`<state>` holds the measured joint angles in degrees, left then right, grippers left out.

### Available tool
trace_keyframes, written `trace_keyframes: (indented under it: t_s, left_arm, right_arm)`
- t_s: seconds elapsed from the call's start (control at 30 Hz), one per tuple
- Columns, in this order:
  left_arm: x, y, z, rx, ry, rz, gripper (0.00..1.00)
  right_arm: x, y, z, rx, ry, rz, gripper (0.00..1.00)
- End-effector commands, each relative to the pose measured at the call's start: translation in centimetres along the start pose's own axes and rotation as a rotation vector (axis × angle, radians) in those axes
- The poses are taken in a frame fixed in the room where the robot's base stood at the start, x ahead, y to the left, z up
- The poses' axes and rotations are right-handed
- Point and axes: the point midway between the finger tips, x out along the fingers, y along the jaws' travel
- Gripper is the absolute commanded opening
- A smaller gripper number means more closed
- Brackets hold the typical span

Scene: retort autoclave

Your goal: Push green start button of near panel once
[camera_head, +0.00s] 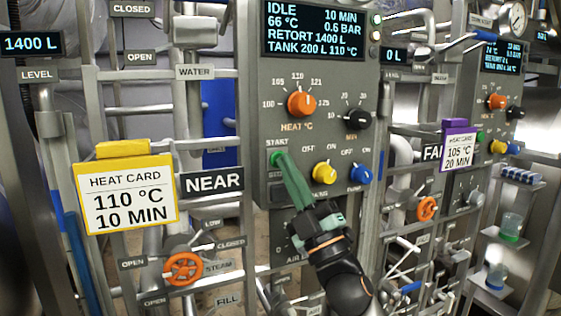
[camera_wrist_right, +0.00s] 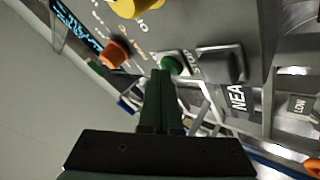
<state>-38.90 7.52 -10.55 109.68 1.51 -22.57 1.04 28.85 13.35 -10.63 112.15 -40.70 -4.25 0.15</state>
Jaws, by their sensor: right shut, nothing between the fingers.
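The near panel (camera_head: 340,100) is a grey box with a lit display reading IDLE, 66 °C, 10 MIN, RETORT 1400 L. Its green start button (camera_head: 277,159) is at the lower left, under the word START. My right gripper (camera_head: 283,157) is shut and empty, with its green fingertips at the button and partly over it. In the right wrist view the start button (camera_wrist_right: 172,65) is just beyond the fingertips (camera_wrist_right: 160,74); I cannot tell whether they touch. My left gripper is not in view.
Beside the button are a yellow switch (camera_head: 324,172), a blue switch (camera_head: 360,175), an orange heat knob (camera_head: 301,104) and a black knob (camera_head: 358,119). A NEAR sign (camera_head: 212,181) and a yellow heat card (camera_head: 125,192) are left. A second panel (camera_head: 490,90) stands right.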

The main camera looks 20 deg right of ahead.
Motion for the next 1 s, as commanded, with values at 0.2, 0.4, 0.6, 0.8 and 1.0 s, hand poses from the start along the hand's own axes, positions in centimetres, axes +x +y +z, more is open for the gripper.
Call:
trace_keyframes:
  t_s: [0.2,0.4,0.6,0.8,1.0]
  left_arm:
    - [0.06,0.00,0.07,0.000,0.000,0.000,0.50]
    - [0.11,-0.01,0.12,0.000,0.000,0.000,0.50]
    - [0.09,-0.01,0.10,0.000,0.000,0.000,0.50]
    - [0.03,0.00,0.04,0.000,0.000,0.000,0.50]
    - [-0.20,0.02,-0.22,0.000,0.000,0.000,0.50]
  right_arm:
    - [0.21,-0.12,0.17,0.000,-0.001,0.001,0.00]
    - [0.37,-0.25,0.30,0.000,-0.001,0.000,0.00]
    - [0.38,-0.25,0.32,0.000,-0.002,0.000,0.00]
    - [0.25,-0.15,0.23,-0.001,-0.002,0.000,0.00]
    - [-0.47,0.33,-0.26,-0.001,-0.002,-0.001,0.00]
